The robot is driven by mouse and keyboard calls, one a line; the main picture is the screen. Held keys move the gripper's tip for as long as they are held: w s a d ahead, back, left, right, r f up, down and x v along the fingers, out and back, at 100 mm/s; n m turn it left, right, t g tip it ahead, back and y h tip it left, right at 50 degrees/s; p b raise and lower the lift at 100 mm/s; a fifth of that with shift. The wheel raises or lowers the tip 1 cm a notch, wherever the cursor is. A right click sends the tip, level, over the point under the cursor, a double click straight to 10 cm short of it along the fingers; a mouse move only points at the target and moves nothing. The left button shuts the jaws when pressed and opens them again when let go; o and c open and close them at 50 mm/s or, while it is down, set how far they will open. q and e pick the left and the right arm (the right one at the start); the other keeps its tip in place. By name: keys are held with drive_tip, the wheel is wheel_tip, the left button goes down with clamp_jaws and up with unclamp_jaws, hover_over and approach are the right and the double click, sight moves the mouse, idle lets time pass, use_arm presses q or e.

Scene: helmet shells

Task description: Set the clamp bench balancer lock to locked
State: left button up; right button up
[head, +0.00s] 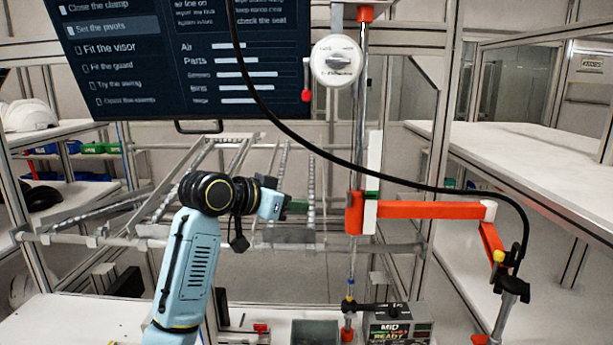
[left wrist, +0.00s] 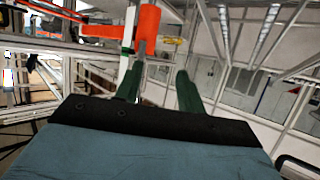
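The balancer (head: 336,60) is a round white unit with a dial-like face, high on the bench's post beside the screen. A small lever with a red tip (head: 306,96) hangs down at its left side; I take this for the lock, but its marking is too small to read. My left gripper (head: 298,206) is well below the balancer, left of the orange bracket (head: 355,212) on the post. In the left wrist view its two green fingers (left wrist: 158,90) stand apart with nothing between them. The bracket shows beyond them (left wrist: 148,24). My right gripper is out of view.
A black cable (head: 300,140) droops from above across to a hanging tool (head: 511,290) at the right. The orange arm (head: 430,210) reaches right from the post. A dark screen (head: 180,60) hangs at upper left. Metal rails (head: 240,170) stand behind my arm.

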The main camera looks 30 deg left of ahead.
sight(303, 94)
use_arm(q)
drive_tip(key=s+a+r+t+h, duration=0.1)
drive_tip(key=s+a+r+t, duration=0.1)
drive_tip(key=r, duration=0.8)
drive_tip(key=s+a+r+t+h, duration=0.1)
drive_tip(key=s+a+r+t, duration=0.15)
drive_tip(key=r, duration=0.85)
drive_tip(key=shift+m+g, duration=0.25)
drive_tip(key=shift+m, duration=0.15)
drive_tip(key=p+x, duration=0.1)
drive_tip(key=x, duration=0.3)
drive_tip(key=p+x, duration=0.2)
drive_tip(key=x, duration=0.2)
drive_tip(key=p+x, duration=0.2)
drive_tip(key=x, duration=0.3)
drive_tip(key=shift+w+a, duration=0.15)
drive_tip(key=shift+a, duration=0.2)
drive_tip(key=shift+w+d+f, duration=0.1)
drive_tip(key=shift+w, duration=0.4)
clamp_jaws()
